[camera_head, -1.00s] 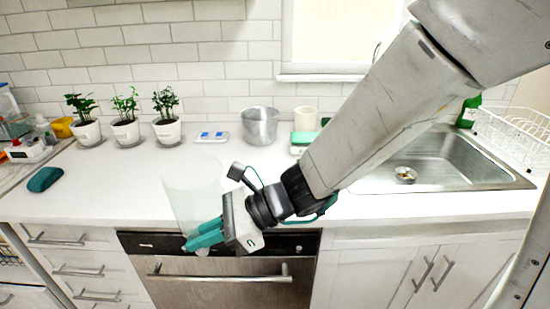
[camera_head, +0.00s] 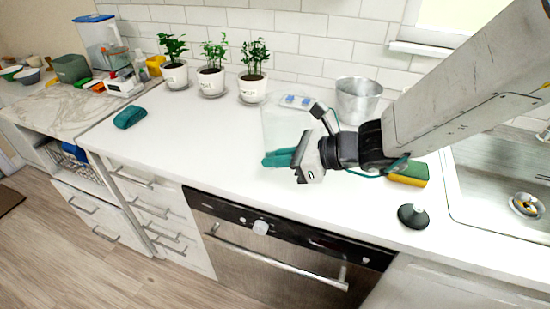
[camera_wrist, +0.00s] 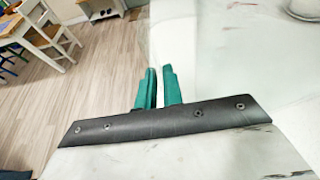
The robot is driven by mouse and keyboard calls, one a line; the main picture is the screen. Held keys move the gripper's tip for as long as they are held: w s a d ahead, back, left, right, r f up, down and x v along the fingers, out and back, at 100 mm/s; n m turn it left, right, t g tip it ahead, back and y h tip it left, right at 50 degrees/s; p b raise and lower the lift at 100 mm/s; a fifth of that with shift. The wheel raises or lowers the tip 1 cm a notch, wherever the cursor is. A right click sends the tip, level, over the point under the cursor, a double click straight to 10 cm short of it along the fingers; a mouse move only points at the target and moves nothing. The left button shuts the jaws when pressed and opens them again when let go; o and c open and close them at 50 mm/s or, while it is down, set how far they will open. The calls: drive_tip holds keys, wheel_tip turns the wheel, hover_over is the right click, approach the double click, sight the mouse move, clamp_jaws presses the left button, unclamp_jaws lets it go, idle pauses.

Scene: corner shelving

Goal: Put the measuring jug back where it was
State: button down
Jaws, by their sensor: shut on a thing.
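The measuring jug (camera_head: 284,126) is clear and see-through, so its outline is faint. My gripper (camera_head: 268,160) is shut on it with teal fingers, above the white counter (camera_head: 200,133). The jug looks upright. I cannot tell whether its base touches the counter. In the wrist view the teal fingertips (camera_wrist: 159,74) are close together, and a pale, clear surface of the jug (camera_wrist: 225,55) fills the area beside them on the right.
Three potted plants (camera_head: 212,80) stand along the back wall. A metal pot (camera_head: 357,100) is behind my gripper, with a sponge (camera_head: 408,174) and black round object (camera_head: 413,216) to the right. A teal object (camera_head: 129,117) lies left; counter between is clear.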

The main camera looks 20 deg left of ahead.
drive_tip(key=f, duration=0.1)
drive_tip(key=w+a+f, duration=0.1)
drive_tip(key=f, duration=0.1)
drive_tip(key=shift+w+a+f, duration=0.1)
drive_tip(key=shift+w+f, duration=0.2)
drive_tip(key=shift+f, duration=0.2)
drive_tip(key=c, duration=1.5)
unclamp_jaws()
drive_tip(key=shift+c, duration=0.2)
drive_tip(key=shift+r, duration=0.15)
drive_tip(key=shift+d+r, duration=0.2)
drive_tip(key=shift+d, duration=0.2)
drive_tip(key=v, duration=1.1)
drive_tip(key=shift+d, duration=0.2)
